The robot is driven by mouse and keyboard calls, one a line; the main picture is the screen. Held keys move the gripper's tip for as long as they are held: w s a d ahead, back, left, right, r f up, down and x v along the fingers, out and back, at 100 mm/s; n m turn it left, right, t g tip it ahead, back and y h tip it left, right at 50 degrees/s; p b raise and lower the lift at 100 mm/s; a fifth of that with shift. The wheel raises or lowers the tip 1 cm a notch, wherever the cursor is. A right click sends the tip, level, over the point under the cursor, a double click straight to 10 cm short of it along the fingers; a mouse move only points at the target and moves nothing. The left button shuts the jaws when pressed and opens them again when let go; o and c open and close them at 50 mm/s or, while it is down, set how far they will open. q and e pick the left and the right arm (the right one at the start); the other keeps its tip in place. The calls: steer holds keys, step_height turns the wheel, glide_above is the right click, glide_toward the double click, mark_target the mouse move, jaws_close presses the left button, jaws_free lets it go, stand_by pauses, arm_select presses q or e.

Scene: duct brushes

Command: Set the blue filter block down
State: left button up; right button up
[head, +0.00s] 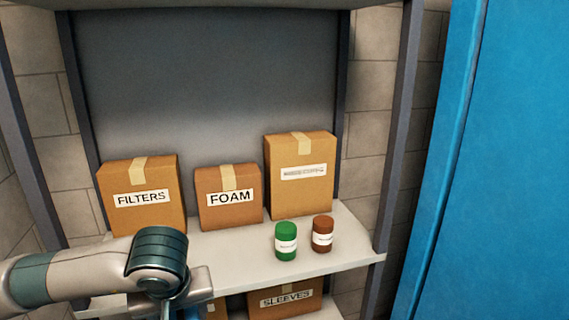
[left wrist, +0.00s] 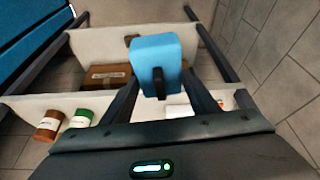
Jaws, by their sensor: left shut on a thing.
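The blue filter block (left wrist: 155,55) is held between the two dark fingers of my left gripper (left wrist: 161,84) in the left wrist view. A black piece sits on the block's near side, between the fingers. In the head view my left arm comes in from the lower left, in front of the shelf. Only a bit of blue (head: 216,309) shows there at the bottom edge, and the fingers are mostly cut off. I cannot tell whether the block touches a surface. My right gripper is in neither view.
On the upper shelf (head: 330,262) stand the FILTERS box (head: 140,208), the FOAM box (head: 229,207), a taller box (head: 300,190), a green can (head: 286,240) and a brown can (head: 322,234). A SLEEVES box (head: 285,300) is on the lower shelf. A blue panel (head: 510,160) stands at right.

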mark_target(186, 311)
arm_select(q)
steer(key=m, duration=0.1)
steer(key=s+m+h, duration=0.1)
steer(key=m, duration=0.2)
steer(key=shift+s+a+f+h+b, duration=0.15)
steer(key=shift+a+h+b, duration=0.1)
steer(key=shift+h+b, duration=0.15)
steer(key=w, duration=0.1)
steer(key=w+f, duration=0.1)
steer(key=w, duration=0.1)
steer(key=w+f, duration=0.1)
steer(key=w, duration=0.1)
steer(key=shift+f, duration=0.25)
steer(key=shift+s, duration=0.1)
stand_by(1.1)
steer(key=s+f, duration=0.3)
steer(key=f, duration=1)
steer(key=shift+s+f, duration=0.35)
steer(key=shift+f, duration=0.05)
steer(key=shift+s, duration=0.1)
